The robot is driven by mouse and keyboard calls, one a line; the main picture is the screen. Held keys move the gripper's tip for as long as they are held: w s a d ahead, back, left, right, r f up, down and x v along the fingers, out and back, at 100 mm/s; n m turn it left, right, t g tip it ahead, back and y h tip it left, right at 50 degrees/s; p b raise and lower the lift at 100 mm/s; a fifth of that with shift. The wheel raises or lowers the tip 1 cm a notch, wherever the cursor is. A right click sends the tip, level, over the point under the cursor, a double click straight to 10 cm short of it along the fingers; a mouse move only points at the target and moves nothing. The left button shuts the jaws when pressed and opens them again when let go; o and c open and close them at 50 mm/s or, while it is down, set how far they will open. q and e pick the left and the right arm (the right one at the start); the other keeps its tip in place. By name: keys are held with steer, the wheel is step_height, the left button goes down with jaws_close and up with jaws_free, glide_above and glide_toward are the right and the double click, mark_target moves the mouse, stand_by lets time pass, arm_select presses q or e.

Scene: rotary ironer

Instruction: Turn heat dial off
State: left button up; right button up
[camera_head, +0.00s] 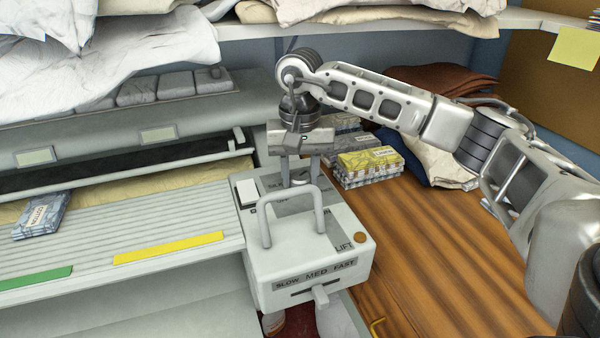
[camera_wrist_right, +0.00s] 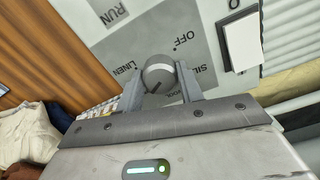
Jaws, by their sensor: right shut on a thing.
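The heat dial (camera_wrist_right: 159,74) is a round grey knob on a dark grey label plate, and OFF, LINEN and SILK can be read around it in the right wrist view. OFF is printed at its upper right and LINEN at its left. A pale band and a dark mark show on the knob, but I cannot tell surely which label it points to. My right gripper (camera_head: 300,180) reaches down onto the control box (camera_head: 318,262). Its fingers (camera_wrist_right: 160,90) are closed on both sides of the dial. My left gripper is not in view.
A grey bar handle (camera_head: 291,192) rises from the box in front of the gripper. A white rocker switch (camera_head: 246,192) sits left of the dial. A SLOW-MED-FAST lever (camera_head: 321,296) is on the front. The wooden table (camera_head: 440,250) at right is largely bare, with yellow packs (camera_head: 369,163) behind.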

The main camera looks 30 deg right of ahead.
mark_target(300, 176)
steer(key=o, duration=0.9)
steer(key=shift+r, duration=0.1)
steer(key=shift+c, duration=0.2)
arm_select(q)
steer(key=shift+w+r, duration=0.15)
arm_select(e)
steer(key=shift+o, duration=0.7)
arm_select(q)
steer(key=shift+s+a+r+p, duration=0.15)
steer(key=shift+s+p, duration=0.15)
steer(key=shift+p, duration=0.7)
arm_select(e)
step_height(300, 176, up, 16)
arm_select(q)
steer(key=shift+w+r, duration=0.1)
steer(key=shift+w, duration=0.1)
